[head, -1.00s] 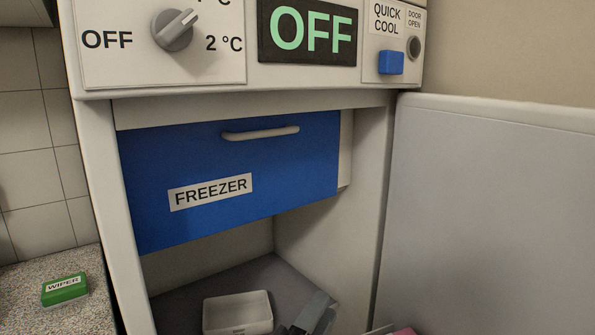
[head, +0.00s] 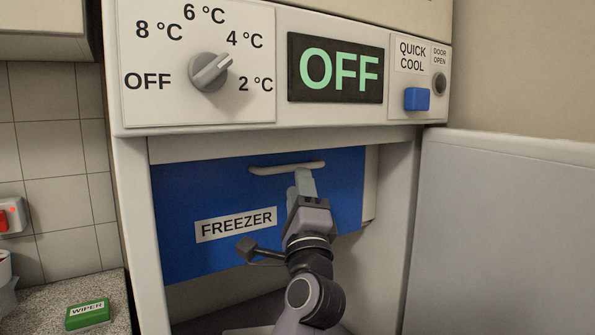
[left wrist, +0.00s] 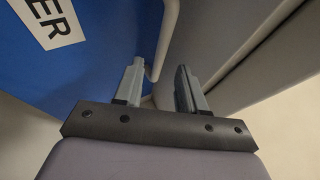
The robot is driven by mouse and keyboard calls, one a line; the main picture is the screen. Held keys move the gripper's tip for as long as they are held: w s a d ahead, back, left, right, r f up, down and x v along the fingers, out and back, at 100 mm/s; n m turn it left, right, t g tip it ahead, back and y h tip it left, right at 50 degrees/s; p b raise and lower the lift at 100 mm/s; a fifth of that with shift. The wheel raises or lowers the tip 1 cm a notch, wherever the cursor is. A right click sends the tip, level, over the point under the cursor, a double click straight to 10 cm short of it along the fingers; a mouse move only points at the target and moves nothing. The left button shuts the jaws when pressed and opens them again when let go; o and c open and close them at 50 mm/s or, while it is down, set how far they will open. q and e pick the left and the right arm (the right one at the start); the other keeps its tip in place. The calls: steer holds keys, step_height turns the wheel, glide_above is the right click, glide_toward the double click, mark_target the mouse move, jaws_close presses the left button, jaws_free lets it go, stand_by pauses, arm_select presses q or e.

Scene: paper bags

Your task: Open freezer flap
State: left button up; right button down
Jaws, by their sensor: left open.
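The blue freezer flap (head: 190,200) hangs shut inside the fridge compartment, with a FREEZER label on its front and a pale bar handle (head: 270,170) along its top. My left gripper (head: 305,183) is in front of the flap, its fingers pointing up at the right part of the handle. In the left wrist view the jaws (left wrist: 160,85) are apart, and the pale handle (left wrist: 167,42) shows between and beyond the fingertips. I cannot tell whether a finger touches it. My arm hides part of the flap's right side. My right gripper is not in view.
The control panel (head: 282,110) with a dial, OFF display and blue button overhangs the flap. The open fridge door (head: 510,230) stands at the right. A green wiper block (head: 88,315) lies on the left counter (head: 45,312). A red switch (head: 10,215) is on the tiled wall.

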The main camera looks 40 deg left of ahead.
arm_select(q)
steer(key=p+x, duration=0.1)
steer(key=x, duration=0.2)
steer(key=shift+w+a+r, duration=0.2)
jaws_close()
